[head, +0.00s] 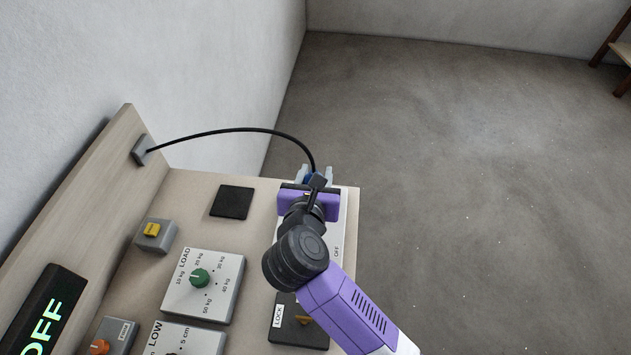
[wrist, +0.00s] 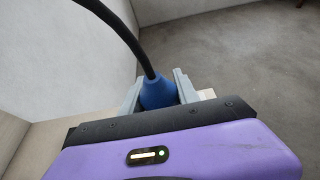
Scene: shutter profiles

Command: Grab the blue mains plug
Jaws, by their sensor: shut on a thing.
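The blue mains plug (wrist: 157,93) is between the two grey fingers of my gripper (wrist: 158,88) in the wrist view. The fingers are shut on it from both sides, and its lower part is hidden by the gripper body. A black cable rises from its top. In the head view the plug (head: 311,177) shows as a small blue patch at my gripper (head: 314,174), above the far right end of the bench. I cannot tell whether the plug touches the surface below.
The black cable (head: 235,129) arches from a grey outlet (head: 142,150) on the upright back panel. The bench top (head: 185,190) carries a black square pad (head: 232,202), a yellow switch (head: 151,230), a LOAD dial (head: 200,278) and other controls. Open floor lies to the right.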

